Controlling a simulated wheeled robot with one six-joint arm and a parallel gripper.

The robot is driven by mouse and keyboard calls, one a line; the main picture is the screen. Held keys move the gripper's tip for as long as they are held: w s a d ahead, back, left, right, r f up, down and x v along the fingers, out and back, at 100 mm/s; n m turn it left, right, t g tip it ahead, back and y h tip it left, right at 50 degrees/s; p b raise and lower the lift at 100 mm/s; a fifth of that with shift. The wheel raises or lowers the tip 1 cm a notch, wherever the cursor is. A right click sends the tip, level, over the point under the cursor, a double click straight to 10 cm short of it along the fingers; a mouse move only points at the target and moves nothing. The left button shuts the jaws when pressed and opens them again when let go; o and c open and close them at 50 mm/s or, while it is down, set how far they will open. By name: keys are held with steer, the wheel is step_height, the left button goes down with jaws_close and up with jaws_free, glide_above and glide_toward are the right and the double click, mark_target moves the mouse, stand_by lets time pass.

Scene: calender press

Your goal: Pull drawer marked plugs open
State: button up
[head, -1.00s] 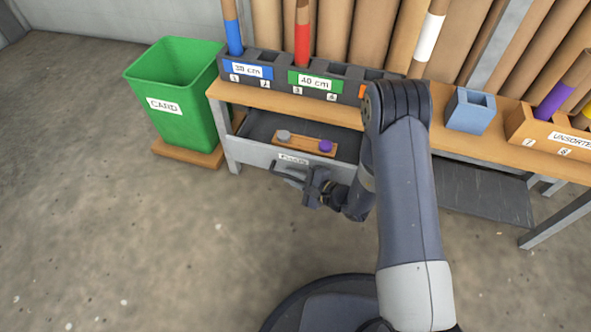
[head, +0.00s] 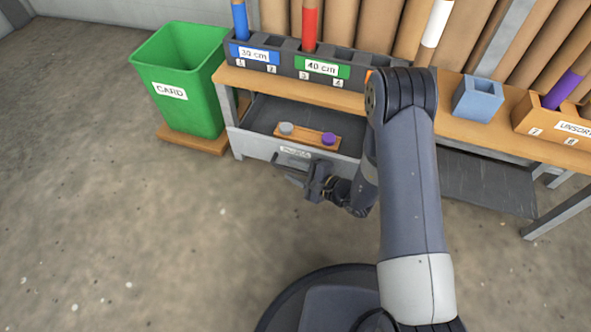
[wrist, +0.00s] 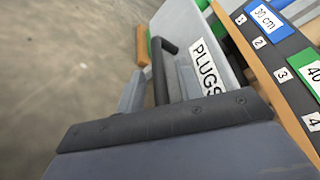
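The drawer marked PLUGS (head: 265,147) is pulled out under the bench, with its inside showing. A small wooden tray with a grey plug (head: 286,128) and a purple plug (head: 329,139) lies in it. The white PLUGS label also shows in the wrist view (wrist: 206,68). A dark bar handle (wrist: 158,70) stands off the drawer front. My gripper (head: 296,172) is at the drawer front; in the wrist view its grey fingers lie on either side of the handle and appear closed on it. Part of the handle is hidden behind the gripper.
A green CARD bin (head: 185,110) stands on a wooden base left of the bench (head: 300,92). Racks with cardboard tubes and a blue box (head: 477,103) stand on the bench top. The floor (head: 130,240) in front and to the left is clear.

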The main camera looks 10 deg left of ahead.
steer(key=shift+d, duration=0.1)
steer(key=p+v, duration=0.2)
steer(key=v, duration=0.8)
steer(key=shift+s+d+p, duration=0.15)
steer(key=shift+d+p, duration=0.15)
steer(key=shift+p, duration=0.1)
steer(key=shift+a, duration=0.15)
steer(key=b+x, duration=0.2)
steer(key=x, duration=0.8)
steer(key=shift+b, duration=0.4)
steer(key=shift+a, duration=0.25)
steer(key=shift+w, duration=0.35)
